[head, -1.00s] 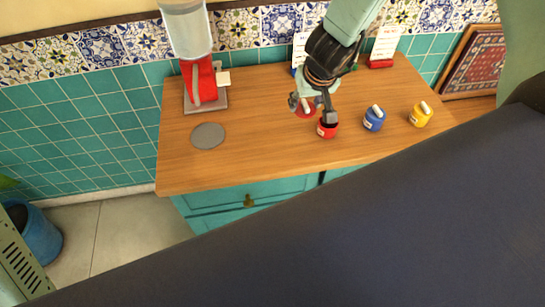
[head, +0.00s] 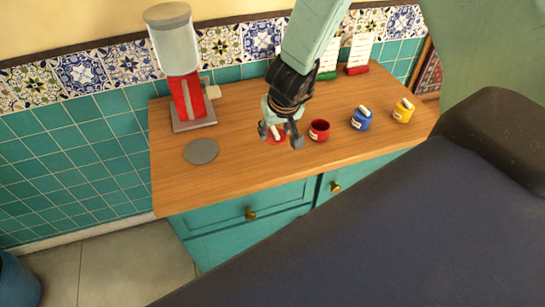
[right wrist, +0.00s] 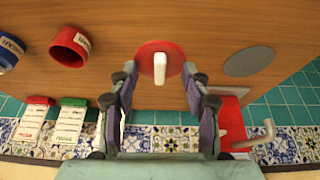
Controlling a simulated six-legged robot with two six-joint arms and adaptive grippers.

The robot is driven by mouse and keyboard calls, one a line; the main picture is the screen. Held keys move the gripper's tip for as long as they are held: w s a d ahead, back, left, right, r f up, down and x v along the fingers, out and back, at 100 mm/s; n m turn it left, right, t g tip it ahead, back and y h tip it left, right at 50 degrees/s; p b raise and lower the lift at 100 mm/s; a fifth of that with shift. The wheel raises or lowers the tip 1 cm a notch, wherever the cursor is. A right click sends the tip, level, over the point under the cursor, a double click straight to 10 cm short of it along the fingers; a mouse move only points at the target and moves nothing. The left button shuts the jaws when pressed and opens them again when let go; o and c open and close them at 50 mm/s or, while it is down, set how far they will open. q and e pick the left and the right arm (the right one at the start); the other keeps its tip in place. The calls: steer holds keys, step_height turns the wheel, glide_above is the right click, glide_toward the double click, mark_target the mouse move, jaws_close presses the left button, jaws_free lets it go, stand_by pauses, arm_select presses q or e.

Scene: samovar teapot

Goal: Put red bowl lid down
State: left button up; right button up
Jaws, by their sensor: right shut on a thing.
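The red bowl lid (head: 277,140) is a flat red disc with a white handle. My right gripper (head: 281,134) is shut on it, left of the open red bowl (head: 319,130). In the right wrist view the lid (right wrist: 147,55) shows just beyond the fingertips (right wrist: 160,74), handle between them. I cannot tell whether the lid touches the counter. The uncovered red bowl (right wrist: 69,47) is apart from it on the left there. My left gripper is not in view.
The wooden counter (head: 240,165) has bare room in front. A grey disc (head: 201,151) lies left of the lid. A red dispenser (head: 188,100) stands behind it. Blue (head: 361,118) and yellow (head: 403,110) lidded bowls stand right. Card holders stand at the back.

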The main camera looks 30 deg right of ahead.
mark_target(277, 141)
steer(key=f+b, duration=0.1)
steer(key=f, duration=0.1)
steer(key=d+f+b, duration=0.1)
steer(key=f, duration=0.1)
steer(key=shift+w+d+f, duration=0.15)
steer(key=shift+f, duration=0.2)
steer(key=shift+a+f+b, duration=0.1)
steer(key=shift+a+b, duration=0.3)
steer(key=shift+f+b, duration=0.3)
steer(key=shift+d+f+b, duration=0.25)
steer(key=shift+f+b, duration=0.6)
steer(key=shift+f, duration=0.65)
steer(key=shift+a+r, duration=0.2)
steer(key=shift+a, duration=0.05)
